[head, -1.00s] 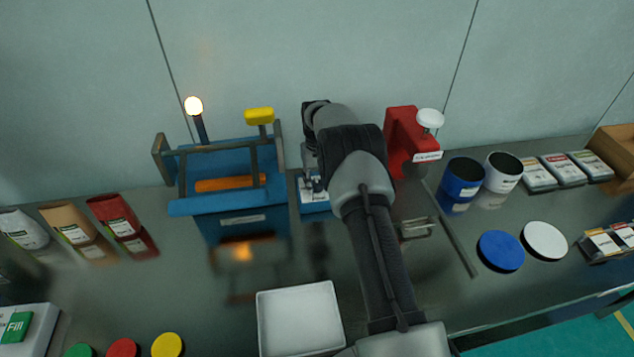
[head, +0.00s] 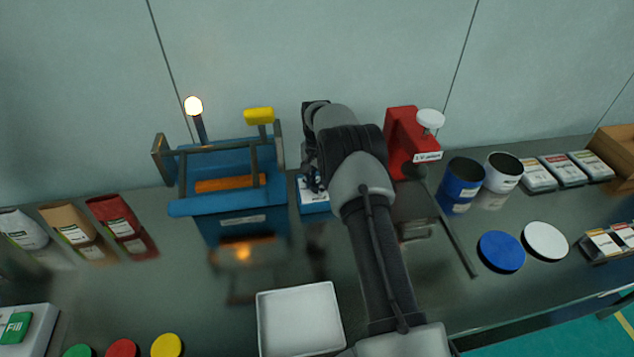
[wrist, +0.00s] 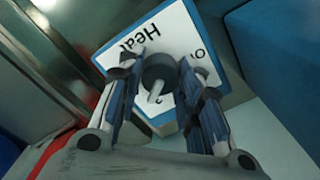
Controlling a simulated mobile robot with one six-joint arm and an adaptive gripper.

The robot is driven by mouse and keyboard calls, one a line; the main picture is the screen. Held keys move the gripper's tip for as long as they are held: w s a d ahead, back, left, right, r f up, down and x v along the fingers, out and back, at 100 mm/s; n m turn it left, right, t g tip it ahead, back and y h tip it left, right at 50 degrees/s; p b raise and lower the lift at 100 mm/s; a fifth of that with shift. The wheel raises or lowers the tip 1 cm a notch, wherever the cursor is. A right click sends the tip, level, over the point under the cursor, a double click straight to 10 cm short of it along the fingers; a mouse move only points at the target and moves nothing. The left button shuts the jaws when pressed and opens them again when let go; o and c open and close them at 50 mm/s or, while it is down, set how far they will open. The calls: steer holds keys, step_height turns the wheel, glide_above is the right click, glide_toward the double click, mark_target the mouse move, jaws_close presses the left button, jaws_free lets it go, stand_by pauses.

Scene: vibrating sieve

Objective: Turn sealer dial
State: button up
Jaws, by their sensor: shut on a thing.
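The dial (wrist: 158,72) is a dark round knob with a white pointer mark, on a white panel with a blue edge. The panel (wrist: 113,50) bears the word "Heat" and a second, partly hidden word. My gripper (wrist: 161,77) has a finger on each side of the dial and is shut on it. In the head view the blue-and-white dial box (head: 314,204) stands just right of the blue sealer (head: 225,208). My gripper (head: 312,180) is over this box, and my arm hides part of it. The dial itself is hidden in the head view.
A red device with a white knob (head: 402,130) stands close to the right of my arm. A lit lamp (head: 194,106) and a yellow handle (head: 259,115) rise at the sealer. A white tray (head: 299,318) lies in front. Blue and white cups stand at right.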

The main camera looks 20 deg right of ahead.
mark_target(317, 183)
steer(key=m, duration=0.4)
steer(key=shift+m, duration=0.4)
stand_by(0.4)
steer(key=o, duration=1.1)
step_height(317, 183, up, 12)
steer(key=shift+r, duration=0.1)
